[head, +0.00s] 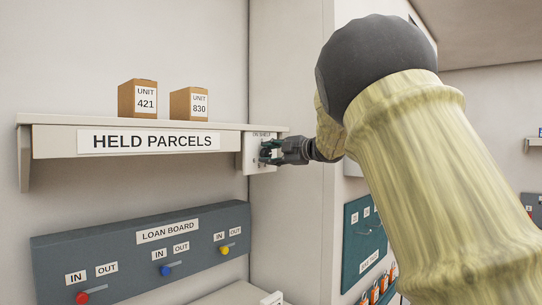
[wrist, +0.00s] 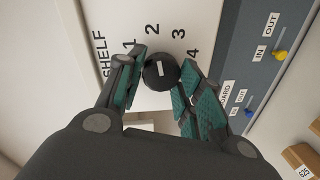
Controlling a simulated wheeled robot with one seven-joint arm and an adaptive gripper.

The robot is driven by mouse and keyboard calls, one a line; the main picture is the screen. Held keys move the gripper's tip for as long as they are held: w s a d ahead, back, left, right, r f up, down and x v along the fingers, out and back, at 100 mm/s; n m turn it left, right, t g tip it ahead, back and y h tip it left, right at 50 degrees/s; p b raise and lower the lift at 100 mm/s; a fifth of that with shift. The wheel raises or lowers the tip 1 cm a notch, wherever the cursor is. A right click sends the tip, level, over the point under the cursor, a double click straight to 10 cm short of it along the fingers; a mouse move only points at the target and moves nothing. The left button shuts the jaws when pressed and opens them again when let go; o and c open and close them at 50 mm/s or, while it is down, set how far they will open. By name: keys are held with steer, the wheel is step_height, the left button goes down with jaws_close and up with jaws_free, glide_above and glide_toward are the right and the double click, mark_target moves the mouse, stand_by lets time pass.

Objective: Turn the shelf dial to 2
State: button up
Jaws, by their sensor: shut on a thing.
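The shelf dial (wrist: 160,72) is a round black knob on a white plate marked SHELF, with numbers 1 to 4 in an arc around it. A short white mark on its face runs nearly up and down in the wrist view, roughly in line with the 2. My gripper (wrist: 158,82) has its teal-padded fingers on either side of the knob and is shut on it. In the head view my gripper (head: 268,152) is at the dial plate (head: 252,160) at the shelf's right end; the knob itself is hidden there.
The held parcels shelf (head: 60,143) carries two boxes, UNIT 421 (head: 138,99) and UNIT 830 (head: 190,104). The grey loan board (head: 120,260) with red, blue and yellow knobs is below. A teal panel (head: 365,232) is to the right, behind my arm.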

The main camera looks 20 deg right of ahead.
steer(key=shift+r, duration=0.1)
steer(key=o, duration=1)
steer(key=shift+o, duration=0.2)
steer(key=shift+d, duration=0.1)
steer(key=v, duration=1.2)
